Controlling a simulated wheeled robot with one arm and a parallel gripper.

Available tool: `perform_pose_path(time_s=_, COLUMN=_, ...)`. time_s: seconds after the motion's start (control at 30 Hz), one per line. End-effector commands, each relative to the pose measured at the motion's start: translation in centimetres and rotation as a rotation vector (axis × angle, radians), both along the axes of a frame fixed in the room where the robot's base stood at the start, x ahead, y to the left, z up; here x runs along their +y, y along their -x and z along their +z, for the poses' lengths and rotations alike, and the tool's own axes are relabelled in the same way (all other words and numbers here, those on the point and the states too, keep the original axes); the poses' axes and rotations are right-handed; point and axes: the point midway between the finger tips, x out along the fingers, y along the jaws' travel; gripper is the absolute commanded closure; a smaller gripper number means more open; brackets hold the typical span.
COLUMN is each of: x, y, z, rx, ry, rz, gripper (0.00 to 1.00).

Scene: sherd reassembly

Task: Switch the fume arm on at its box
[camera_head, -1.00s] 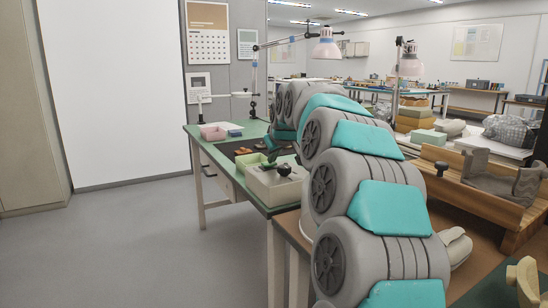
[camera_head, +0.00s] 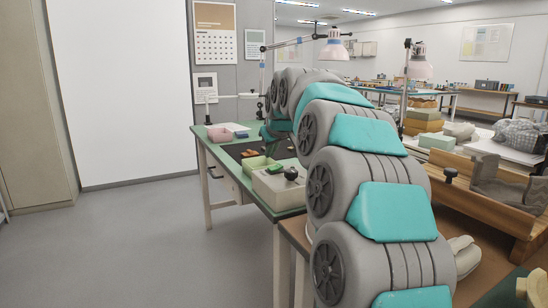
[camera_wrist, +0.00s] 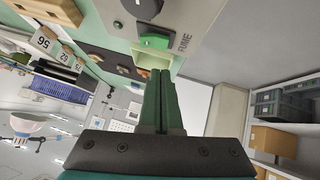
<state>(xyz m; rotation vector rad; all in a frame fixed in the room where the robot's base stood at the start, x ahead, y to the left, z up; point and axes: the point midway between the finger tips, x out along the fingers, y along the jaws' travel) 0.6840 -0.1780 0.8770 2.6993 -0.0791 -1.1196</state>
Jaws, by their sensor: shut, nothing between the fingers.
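The fume arm's box (camera_head: 276,188) is a beige box on the green-edged bench, left of my arm. It has a black knob (camera_head: 291,173) and a green switch (camera_head: 276,169) on top. In the wrist view, the green switch (camera_wrist: 153,41), the black knob (camera_wrist: 148,8) and the lettering "FUME" show at the top. My gripper (camera_wrist: 161,73) is shut and empty. Its tips appear just short of the green switch in the picture; I cannot tell whether they touch anything. In the head view my arm largely hides the gripper.
A pale green tray (camera_head: 258,165) sits just behind the box, and a pink tray (camera_head: 220,134) lies farther back. A lamp (camera_head: 333,48) hangs over the bench. A wooden stand (camera_head: 478,190) is at right. The floor (camera_head: 130,245) at left is clear.

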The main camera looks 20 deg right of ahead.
Motion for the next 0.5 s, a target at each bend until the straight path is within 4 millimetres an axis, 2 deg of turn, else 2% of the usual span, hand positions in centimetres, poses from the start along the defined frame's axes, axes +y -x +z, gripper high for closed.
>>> perform_pose_path(time_s=0.1, x=0.5, y=2.1, z=2.1, rx=-0.011, ry=0.002, rz=-0.002, gripper=1.00)
perform_pose_path(time_s=0.3, x=1.4, y=5.1, z=5.1, rx=-0.013, ry=0.003, rz=-0.002, gripper=1.00)
perform_pose_path(time_s=0.5, x=1.9, y=6.9, z=6.7, rx=-0.012, ry=0.004, rz=-0.003, gripper=1.00)
